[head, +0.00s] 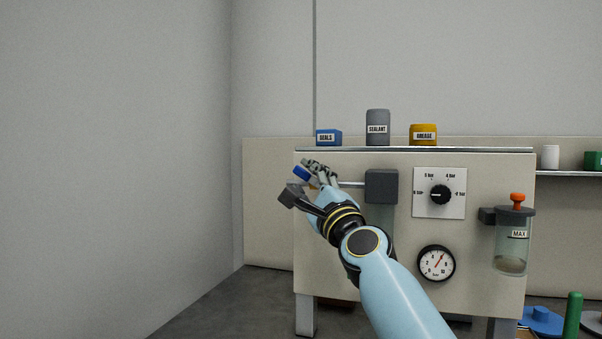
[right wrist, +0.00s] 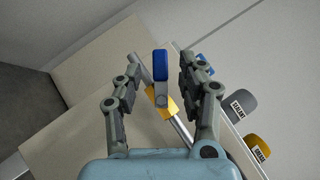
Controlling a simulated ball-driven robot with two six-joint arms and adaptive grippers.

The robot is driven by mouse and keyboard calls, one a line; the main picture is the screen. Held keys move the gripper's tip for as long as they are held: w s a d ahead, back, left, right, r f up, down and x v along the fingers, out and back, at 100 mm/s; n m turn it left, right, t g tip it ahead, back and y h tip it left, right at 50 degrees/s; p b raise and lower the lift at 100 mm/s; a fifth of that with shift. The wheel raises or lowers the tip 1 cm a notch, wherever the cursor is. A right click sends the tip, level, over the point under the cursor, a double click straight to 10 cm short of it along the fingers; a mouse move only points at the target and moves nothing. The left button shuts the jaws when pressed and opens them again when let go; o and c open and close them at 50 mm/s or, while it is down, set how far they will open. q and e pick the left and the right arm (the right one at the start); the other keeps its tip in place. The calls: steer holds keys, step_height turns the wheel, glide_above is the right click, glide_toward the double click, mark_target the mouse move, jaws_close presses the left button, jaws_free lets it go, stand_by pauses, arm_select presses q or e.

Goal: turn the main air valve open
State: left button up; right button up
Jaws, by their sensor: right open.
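The main air valve has a blue lever handle (right wrist: 160,65) on a brass-coloured body (right wrist: 160,102), set in a metal pipe (right wrist: 182,130). The handle lies at an angle to the pipe in the right wrist view. In the head view the blue handle (head: 301,173) shows at the panel's upper left, and the hand hides the valve body. My right gripper (head: 317,172) is open at the valve. In the right wrist view its fingers (right wrist: 160,80) stand on either side of the handle, with gaps showing. My left gripper is not in view.
The pipe runs into a dark grey block (head: 381,187) on the panel (head: 470,280). Right of it are a black knob (head: 440,195), a gauge (head: 436,263) and a jar (head: 512,245). Blue, grey and yellow containers stand on top. The left side is free.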

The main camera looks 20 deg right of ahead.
mark_target(303, 174)
steer(key=shift+x, duration=1.9)
jaws_close()
